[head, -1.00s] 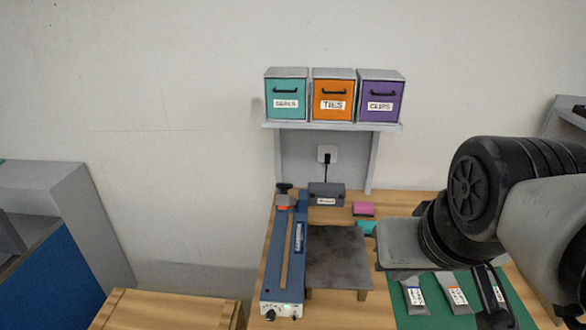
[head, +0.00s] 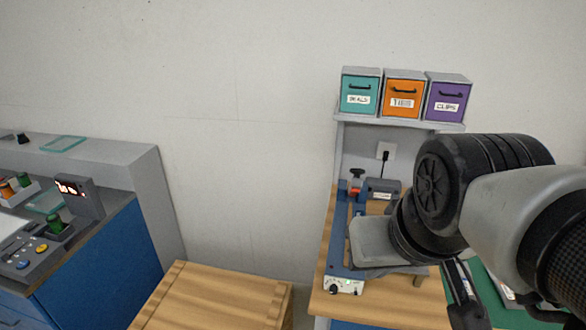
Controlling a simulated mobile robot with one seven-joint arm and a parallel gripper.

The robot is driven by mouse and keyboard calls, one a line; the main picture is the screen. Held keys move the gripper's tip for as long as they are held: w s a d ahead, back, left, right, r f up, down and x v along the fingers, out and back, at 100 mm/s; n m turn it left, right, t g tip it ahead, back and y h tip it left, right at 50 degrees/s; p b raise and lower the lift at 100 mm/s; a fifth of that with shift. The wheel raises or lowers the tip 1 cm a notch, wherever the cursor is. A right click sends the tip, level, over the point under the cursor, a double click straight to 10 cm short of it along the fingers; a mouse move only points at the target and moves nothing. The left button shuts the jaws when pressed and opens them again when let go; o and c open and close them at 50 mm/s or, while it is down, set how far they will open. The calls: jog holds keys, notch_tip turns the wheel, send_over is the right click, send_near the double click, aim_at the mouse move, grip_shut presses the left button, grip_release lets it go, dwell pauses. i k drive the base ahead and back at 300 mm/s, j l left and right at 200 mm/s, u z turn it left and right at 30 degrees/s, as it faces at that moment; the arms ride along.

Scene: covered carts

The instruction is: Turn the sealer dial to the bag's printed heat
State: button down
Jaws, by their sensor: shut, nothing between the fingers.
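The blue sealer (head: 337,255) stands on the wooden bench at the lower right of the head view. Its pale front panel carries a small dark dial (head: 334,288) at the left and a green light. The dial's setting is too small to read. My gripper (head: 466,309) hangs at the lower right, shut and empty, to the right of the sealer and apart from it. My arm hides the sealer's right side and most of the green mat (head: 484,284). I cannot make out a bag or its printed heat.
Teal, orange and purple drawers (head: 403,98) sit on a shelf above the bench (head: 372,311). A wooden surface (head: 210,300) is at the lower middle. A blue cabinet (head: 105,265) with buttons and a lit display stands at the left.

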aim_at(333, 288)
jog(key=l+u, duration=0.4)
jog(key=k+l+u, duration=0.15)
jog(key=k+l, duration=0.15)
jog(key=k+l+u, duration=0.15)
jog(key=k, duration=0.3)
jog(key=l, duration=0.1)
